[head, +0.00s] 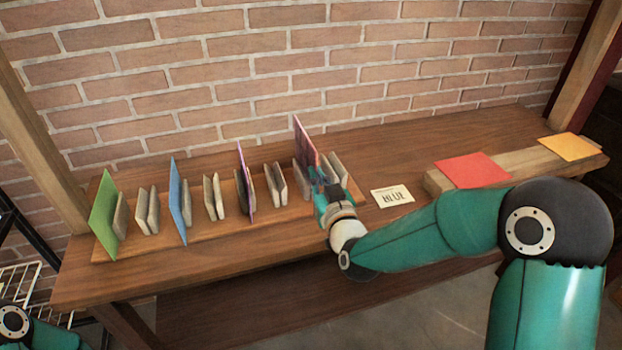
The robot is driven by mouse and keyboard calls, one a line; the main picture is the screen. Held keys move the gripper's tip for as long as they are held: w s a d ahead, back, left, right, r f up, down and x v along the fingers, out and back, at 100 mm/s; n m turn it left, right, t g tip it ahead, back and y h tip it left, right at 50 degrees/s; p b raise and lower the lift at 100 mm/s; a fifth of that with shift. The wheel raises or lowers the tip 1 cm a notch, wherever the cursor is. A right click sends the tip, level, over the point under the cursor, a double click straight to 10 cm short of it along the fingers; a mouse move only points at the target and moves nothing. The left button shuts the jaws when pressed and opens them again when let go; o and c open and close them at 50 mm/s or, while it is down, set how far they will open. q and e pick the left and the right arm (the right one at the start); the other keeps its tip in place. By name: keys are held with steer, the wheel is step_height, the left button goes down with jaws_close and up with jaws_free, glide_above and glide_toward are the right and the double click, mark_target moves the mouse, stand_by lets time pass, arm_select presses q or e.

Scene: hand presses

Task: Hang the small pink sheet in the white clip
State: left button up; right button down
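A small pink-purple sheet (304,143) stands upright near the right end of a wooden rack board (280,220). My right gripper (322,184) is at its lower right edge, between pale grey upright plates. The fingers are small and partly hidden, so I cannot tell whether they are closed on the sheet. I cannot make out a clearly white clip; the rack holds several pairs of pale grey plates, one pair (276,184) left of the gripper. Only part of my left arm shows at the bottom left; its gripper is out of view.
Green (104,216), blue (180,200) and purple (245,178) sheets stand along the rack. A card reading BLUE (392,196) lies right of it. Red (472,170) and orange (570,147) sheets lie on a wooden block. A brick wall (230,75) stands behind.

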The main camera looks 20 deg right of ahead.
steer(key=c, duration=1.3)
jaws_free()
steer(key=shift+r, duration=0.15)
steer(key=shift+s+d+r+b, duration=0.15)
steer(key=shift+s+b, duration=1.05)
steer(key=shift+s, duration=0.8)
steer(key=shift+s+r+b, duration=0.2)
steer(key=shift+s+b, duration=1)
steer(key=shift+s, duration=0.8)
steer(key=shift+s+d+r+b, duration=0.15)
steer(key=shift+s+b, duration=1.05)
steer(key=shift+s, duration=0.8)
steer(key=shift+a, duration=0.15)
